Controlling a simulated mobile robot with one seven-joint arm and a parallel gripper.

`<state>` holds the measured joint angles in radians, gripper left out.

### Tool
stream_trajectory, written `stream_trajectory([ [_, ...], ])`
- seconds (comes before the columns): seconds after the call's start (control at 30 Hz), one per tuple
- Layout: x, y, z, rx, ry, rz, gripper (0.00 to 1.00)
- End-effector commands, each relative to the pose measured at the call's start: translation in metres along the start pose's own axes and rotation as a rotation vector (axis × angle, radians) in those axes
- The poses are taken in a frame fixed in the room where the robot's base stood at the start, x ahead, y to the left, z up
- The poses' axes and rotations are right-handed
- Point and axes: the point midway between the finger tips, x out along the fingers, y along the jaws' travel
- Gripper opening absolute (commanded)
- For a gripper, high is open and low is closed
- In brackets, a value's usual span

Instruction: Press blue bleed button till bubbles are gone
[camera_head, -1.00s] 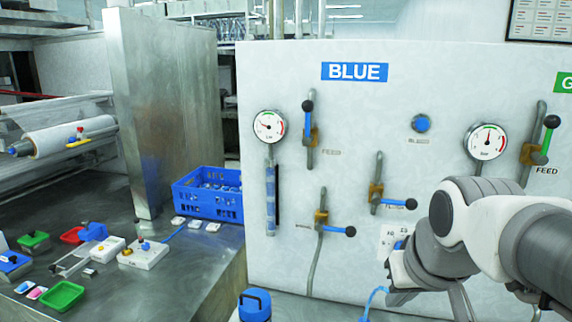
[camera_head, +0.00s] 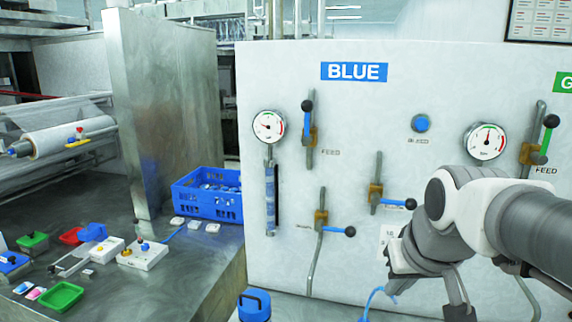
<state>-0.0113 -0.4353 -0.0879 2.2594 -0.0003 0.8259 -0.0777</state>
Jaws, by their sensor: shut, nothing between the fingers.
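The blue bleed button (camera_head: 421,123) sits in a grey ring on the white panel (camera_head: 370,100), to the right of the BLUE sign (camera_head: 354,72). Nothing touches it. A vertical sight tube (camera_head: 270,195) with blue in it hangs below a round gauge (camera_head: 268,126); bubbles are too small to tell. My gripper (camera_head: 398,280) is low in front of the panel, below the button and well apart from it. It is shut and empty, and my wrist partly hides its fingers.
Blue-handled levers stand on the panel: feed lever (camera_head: 308,122), right lever (camera_head: 385,200) and lower lever (camera_head: 335,230). A second gauge (camera_head: 487,141) is at the right, above my arm. A blue crate (camera_head: 210,208) and small trays stand on the left bench. A blue-capped container (camera_head: 254,305) is in front.

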Motion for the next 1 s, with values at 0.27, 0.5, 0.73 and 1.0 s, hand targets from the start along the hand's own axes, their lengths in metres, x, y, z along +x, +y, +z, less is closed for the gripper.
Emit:
stream_trajectory([
  [0.27,-0.002,-0.001,0.003,0.000,0.001,0.000,0.00],
  [0.5,-0.007,-0.004,0.013,0.000,0.001,0.000,0.00],
  [0.73,-0.008,-0.005,0.016,0.000,0.000,0.000,0.00],
  [1.0,-0.014,-0.007,0.024,0.000,0.003,0.000,0.00],
])
